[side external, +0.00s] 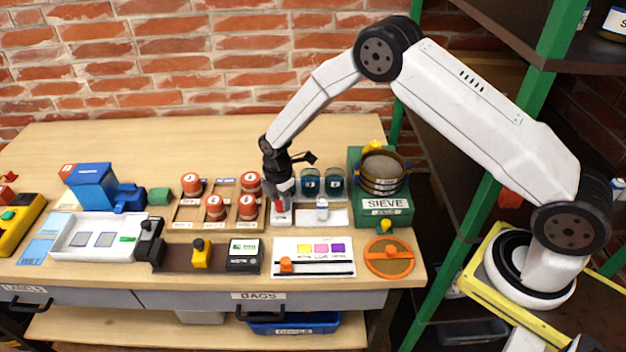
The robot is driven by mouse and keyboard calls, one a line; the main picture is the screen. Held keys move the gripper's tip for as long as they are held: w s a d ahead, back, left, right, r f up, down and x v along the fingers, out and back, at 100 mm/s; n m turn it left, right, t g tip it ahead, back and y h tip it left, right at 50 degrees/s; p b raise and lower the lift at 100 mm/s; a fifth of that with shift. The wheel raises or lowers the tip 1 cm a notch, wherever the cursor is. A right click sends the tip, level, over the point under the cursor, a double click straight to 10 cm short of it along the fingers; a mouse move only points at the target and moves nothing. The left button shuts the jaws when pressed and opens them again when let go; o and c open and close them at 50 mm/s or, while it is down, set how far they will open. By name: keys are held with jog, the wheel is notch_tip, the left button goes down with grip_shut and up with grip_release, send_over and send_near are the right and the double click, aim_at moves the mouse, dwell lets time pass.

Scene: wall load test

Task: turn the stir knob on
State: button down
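My gripper (284,184) points down over a small white device (281,217) between the jars and the blue beakers. A red part shows right at the fingertips. I cannot tell whether the fingers touch it or whether they are open or shut. No knob is clearly labelled as the stir knob at this size. Knob-like parts in view are a yellow one (385,226) on the front of the green SIEVE unit (384,205) and an orange disc with a bar across it (389,258) at the bench's right front.
A white panel with coloured squares (312,256) lies in front. The back of the wooden bench (150,145) is clear. A green-posted shelf (470,220) stands at the right.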

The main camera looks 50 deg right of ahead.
jog(key=shift+m, duration=0.3)
jog(key=m, duration=0.8)
jog(key=shift+m, duration=0.3)
jog(key=m, duration=0.4)
jog(key=shift+m, duration=2.4)
jog(key=shift+c, duration=1.3)
grip_release()
